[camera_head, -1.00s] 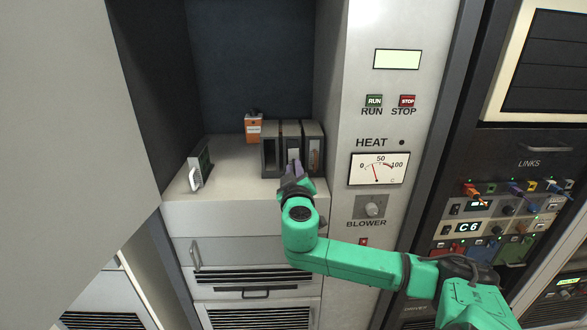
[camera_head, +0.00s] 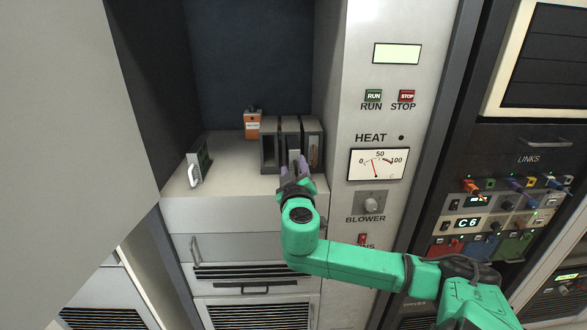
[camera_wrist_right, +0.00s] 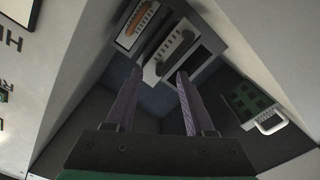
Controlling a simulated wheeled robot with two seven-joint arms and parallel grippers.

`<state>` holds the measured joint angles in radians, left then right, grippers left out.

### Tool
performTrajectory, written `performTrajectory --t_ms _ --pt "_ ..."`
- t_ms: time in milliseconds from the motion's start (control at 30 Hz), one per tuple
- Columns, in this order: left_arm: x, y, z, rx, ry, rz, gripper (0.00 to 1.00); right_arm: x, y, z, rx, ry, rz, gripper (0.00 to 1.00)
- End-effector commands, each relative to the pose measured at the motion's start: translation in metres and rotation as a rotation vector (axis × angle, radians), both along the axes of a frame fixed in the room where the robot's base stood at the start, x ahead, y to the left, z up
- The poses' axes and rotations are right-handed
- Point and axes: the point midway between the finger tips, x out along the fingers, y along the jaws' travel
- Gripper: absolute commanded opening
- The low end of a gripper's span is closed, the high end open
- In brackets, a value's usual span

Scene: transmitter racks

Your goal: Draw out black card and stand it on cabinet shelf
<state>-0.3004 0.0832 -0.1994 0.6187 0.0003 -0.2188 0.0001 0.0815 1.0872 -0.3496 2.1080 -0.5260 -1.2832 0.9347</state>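A dark rack (camera_head: 267,163) stands on the cabinet shelf (camera_head: 235,165). Its left slot looks dark and empty. Its middle slot holds a card with a grey front and handle (camera_head: 293,157), also in the wrist view (camera_wrist_right: 168,52); the card's body is hidden. The right slot holds a card with an orange strip (camera_head: 314,150). My right gripper (camera_head: 294,172) is in front of the middle card. Its fingers are apart in the wrist view (camera_wrist_right: 161,77), with the handle near the tips; contact is not clear. My left gripper is out of view.
A card with a green board (camera_head: 204,158) and white handle stands upright at the shelf's left. An orange box (camera_head: 252,124) stands behind, left of the rack. Bare shelf lies between the green-board card and the rack. Cabinet walls close both sides.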

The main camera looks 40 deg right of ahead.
Motion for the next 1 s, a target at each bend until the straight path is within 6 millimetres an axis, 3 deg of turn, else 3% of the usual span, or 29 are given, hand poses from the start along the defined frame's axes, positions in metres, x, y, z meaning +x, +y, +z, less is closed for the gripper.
performTrajectory --t_ms 333,700,833,1000 --pt "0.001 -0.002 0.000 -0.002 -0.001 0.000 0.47 -0.008 0.008 -0.001 0.002 0.002 0.004 0.53" --pt "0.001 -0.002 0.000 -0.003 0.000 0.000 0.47 -0.081 0.063 -0.001 0.005 0.001 0.004 0.53" --pt "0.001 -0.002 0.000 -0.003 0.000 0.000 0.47 -0.094 0.072 0.000 0.002 0.001 0.001 0.53" --pt "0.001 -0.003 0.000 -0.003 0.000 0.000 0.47 -0.096 0.073 0.000 0.000 -0.001 -0.001 0.53"
